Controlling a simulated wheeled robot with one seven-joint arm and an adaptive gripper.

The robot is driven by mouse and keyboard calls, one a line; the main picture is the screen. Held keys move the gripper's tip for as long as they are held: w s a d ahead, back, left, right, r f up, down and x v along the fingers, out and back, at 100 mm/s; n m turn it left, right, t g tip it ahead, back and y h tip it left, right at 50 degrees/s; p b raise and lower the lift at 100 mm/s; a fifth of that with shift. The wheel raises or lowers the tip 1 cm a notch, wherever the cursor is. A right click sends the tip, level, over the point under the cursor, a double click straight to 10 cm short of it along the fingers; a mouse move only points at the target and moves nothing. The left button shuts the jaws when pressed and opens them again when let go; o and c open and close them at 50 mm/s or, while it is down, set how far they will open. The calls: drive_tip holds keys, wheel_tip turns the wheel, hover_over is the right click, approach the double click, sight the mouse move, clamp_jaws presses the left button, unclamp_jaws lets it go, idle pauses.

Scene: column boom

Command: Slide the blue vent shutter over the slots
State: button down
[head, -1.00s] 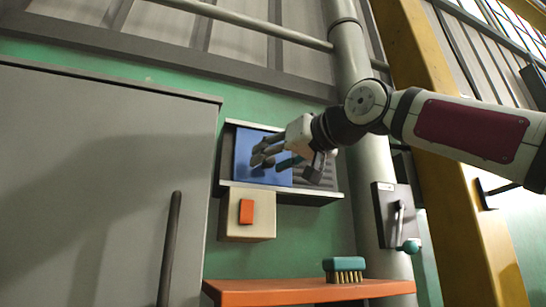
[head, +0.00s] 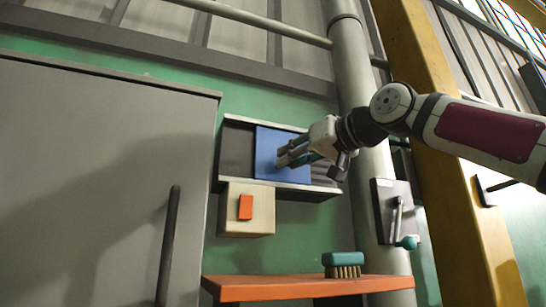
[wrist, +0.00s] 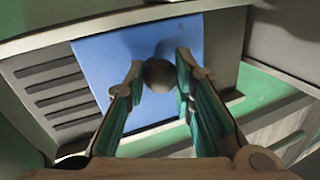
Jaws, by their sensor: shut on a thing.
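The blue vent shutter (head: 270,145) sits in a wall-mounted frame (head: 318,193) and also shows in the wrist view (wrist: 100,55). A dark round knob (wrist: 158,76) stands out from its face. My gripper (head: 288,155) is shut on this knob, with one finger on each side in the wrist view (wrist: 160,70). The shutter covers the middle and part of the right of the frame. Several dark slots (wrist: 55,95) show uncovered beside it in the wrist view.
Below the frame is a beige box with an orange switch (head: 245,207). A teal brush (head: 343,264) lies on an orange shelf (head: 290,288). A lever panel (head: 392,212) is at right, by a grey pipe. A grey cabinet (head: 90,180) fills the left.

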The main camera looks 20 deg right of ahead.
sight(308, 171)
drive_tip(key=d, duration=0.8)
drive_tip(key=shift+d, duration=0.25)
drive_tip(key=c, duration=1.3)
unclamp_jaws()
drive_tip(key=shift+d, duration=0.15)
drive_tip(key=shift+s, duration=0.1)
drive_tip(key=v, duration=1.1)
drive_tip(key=shift+s, duration=0.4)
drive_tip(key=shift+s, duration=0.1)
